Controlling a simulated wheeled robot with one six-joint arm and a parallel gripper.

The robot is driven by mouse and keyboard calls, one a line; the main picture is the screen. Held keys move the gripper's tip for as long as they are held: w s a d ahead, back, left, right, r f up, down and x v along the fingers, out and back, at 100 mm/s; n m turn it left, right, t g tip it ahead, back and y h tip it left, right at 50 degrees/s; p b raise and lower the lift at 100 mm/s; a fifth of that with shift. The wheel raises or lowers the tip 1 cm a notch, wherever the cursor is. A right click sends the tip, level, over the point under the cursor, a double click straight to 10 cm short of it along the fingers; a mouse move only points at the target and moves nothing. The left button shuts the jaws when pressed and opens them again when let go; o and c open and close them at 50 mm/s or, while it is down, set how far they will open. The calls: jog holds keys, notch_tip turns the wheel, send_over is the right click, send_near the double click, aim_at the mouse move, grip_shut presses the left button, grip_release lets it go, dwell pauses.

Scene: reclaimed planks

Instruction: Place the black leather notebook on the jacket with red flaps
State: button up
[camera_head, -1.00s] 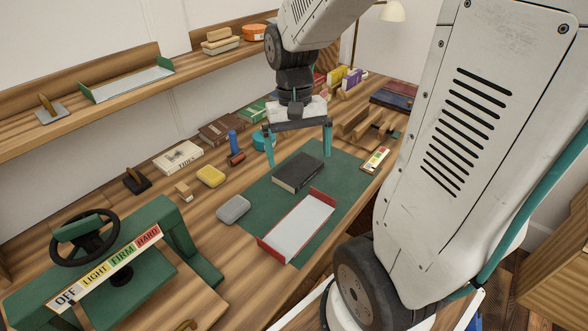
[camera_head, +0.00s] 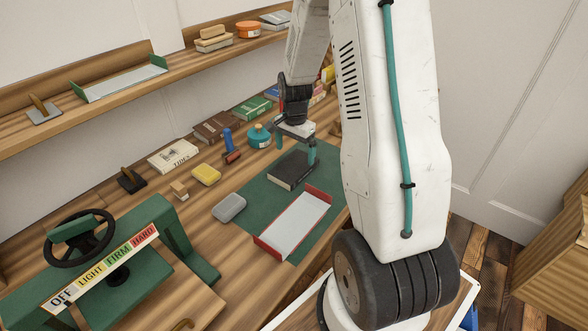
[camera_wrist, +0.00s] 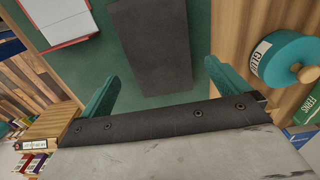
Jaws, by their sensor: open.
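The black leather notebook (camera_head: 290,169) lies flat on the green mat (camera_head: 262,196), and it also shows in the wrist view (camera_wrist: 150,45). The jacket with red flaps (camera_head: 294,224), a pale panel with red edges, lies on the mat in front of the notebook. Its corner shows at the top left of the wrist view (camera_wrist: 62,18). My gripper (camera_head: 296,150) is over the back end of the notebook, its teal fingers apart. In the wrist view my gripper (camera_wrist: 158,92) is open and empty, with the notebook beyond and between the fingertips.
A teal glue pot (camera_head: 259,136) stands close to the gripper's left. A grey case (camera_head: 229,208), a yellow block (camera_head: 206,174) and a book (camera_head: 173,156) lie left of the mat. A green press (camera_head: 100,270) with a wheel stands at front left.

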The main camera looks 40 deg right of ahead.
aim_at(294, 165)
jog(key=f, duration=0.5)
jog(key=shift+s+a+f, duration=0.1)
jog(key=shift+s+a, duration=0.05)
jog(key=shift+a, duration=0.1)
jog(key=c, duration=1.1)
jog(key=shift+o, duration=0.2)
